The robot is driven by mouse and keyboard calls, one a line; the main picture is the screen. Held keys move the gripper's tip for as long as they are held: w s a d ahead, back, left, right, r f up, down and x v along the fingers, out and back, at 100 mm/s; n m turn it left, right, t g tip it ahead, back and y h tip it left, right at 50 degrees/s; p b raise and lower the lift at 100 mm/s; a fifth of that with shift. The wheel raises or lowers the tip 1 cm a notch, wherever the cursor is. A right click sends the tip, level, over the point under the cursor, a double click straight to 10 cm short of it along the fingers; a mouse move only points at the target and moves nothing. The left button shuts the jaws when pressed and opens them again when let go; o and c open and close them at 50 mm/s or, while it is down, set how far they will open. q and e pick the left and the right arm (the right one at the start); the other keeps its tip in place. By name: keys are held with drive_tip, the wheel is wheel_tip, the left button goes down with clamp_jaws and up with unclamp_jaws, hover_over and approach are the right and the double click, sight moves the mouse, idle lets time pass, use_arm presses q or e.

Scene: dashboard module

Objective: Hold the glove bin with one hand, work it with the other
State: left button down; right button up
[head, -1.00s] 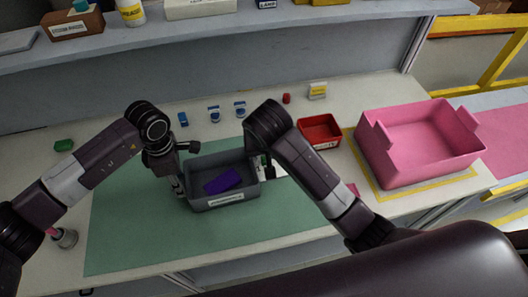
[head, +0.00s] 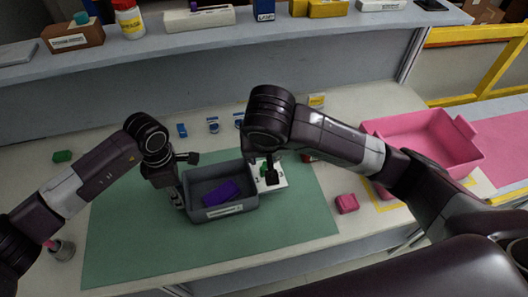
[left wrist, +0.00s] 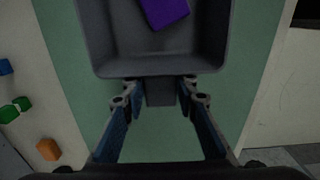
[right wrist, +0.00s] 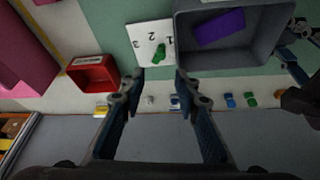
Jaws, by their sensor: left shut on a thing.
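The grey glove bin (head: 252,200) stands on the green mat (head: 290,225) with a purple block (head: 222,191) lying in it. My left gripper (head: 181,197) is at the bin's left side. In the left wrist view its fingers (left wrist: 160,95) are closed on a grey tab on the bin's wall. My right gripper (head: 268,174) is just right of the bin, over a white card (right wrist: 148,36) with numbers. A green piece (right wrist: 159,53) lies on the card. In the right wrist view the fingers (right wrist: 155,79) are apart with nothing between them.
A red bin (right wrist: 92,72) is near the card, mostly hidden by my right arm in the head view. A pink tub (head: 425,140) stands at right and a small pink block (head: 346,203) in front. Small blue items line the back. A shelf (head: 200,55) runs behind.

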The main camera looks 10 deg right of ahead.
drive_tip(key=shift+v, duration=1.3)
drive_tip(key=shift+w, duration=0.1)
drive_tip(key=n+g, duration=0.5)
drive_tip(key=n, duration=1.4)
hover_over(263, 167)
drive_tip(key=shift+y, duration=0.4)
wheel_tip(263, 167, down, 12)
drive_tip(key=shift+f, duration=0.1)
clamp_jaws()
